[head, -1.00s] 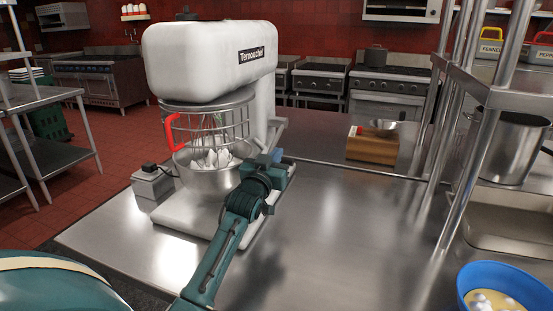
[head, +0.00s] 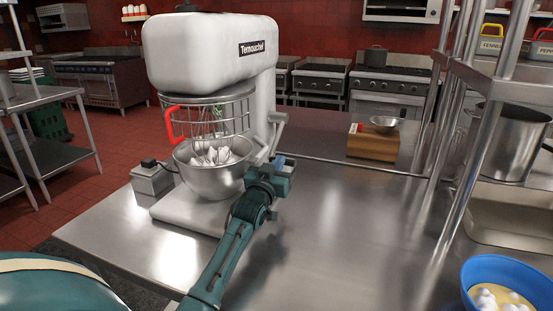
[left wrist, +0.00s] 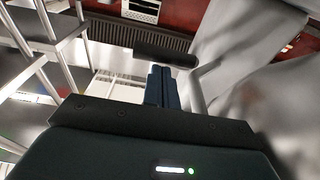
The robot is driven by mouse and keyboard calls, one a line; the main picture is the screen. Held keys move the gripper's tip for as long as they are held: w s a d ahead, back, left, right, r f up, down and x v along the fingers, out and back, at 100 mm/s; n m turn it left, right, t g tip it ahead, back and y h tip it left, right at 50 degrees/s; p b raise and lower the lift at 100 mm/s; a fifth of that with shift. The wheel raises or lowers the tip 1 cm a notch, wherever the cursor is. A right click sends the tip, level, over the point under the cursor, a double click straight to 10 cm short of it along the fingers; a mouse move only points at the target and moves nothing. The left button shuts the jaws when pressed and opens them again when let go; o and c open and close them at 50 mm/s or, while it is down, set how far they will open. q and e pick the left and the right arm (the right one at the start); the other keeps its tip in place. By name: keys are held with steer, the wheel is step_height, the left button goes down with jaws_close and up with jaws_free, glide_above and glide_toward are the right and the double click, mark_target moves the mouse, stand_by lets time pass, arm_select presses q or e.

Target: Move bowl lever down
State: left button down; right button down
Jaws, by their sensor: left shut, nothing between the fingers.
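The white stand mixer (head: 210,50) stands on the steel counter. Its steel bowl (head: 213,182) holds white, egg-like pieces and sits under the wire guard (head: 232,120) with a red handle (head: 173,125). A grey bowl lever (head: 277,128) is on the mixer's right side. My left gripper (head: 284,165) is just below and right of the lever. In the left wrist view, its dark blue fingers (left wrist: 161,85) are together and empty. A grey bar (left wrist: 198,90), apparently part of the lever, is close to their right; I cannot tell if they touch. My right gripper is out of view.
A wooden box (head: 372,145) with a small steel bowl (head: 386,124) is at the back of the counter. A metal shelf post (head: 465,150), a large pot (head: 512,145) and a blue bowl (head: 495,280) with white pieces are at right. The middle counter is clear.

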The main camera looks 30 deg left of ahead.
arm_select(q)
steer(key=shift+f, duration=0.25)
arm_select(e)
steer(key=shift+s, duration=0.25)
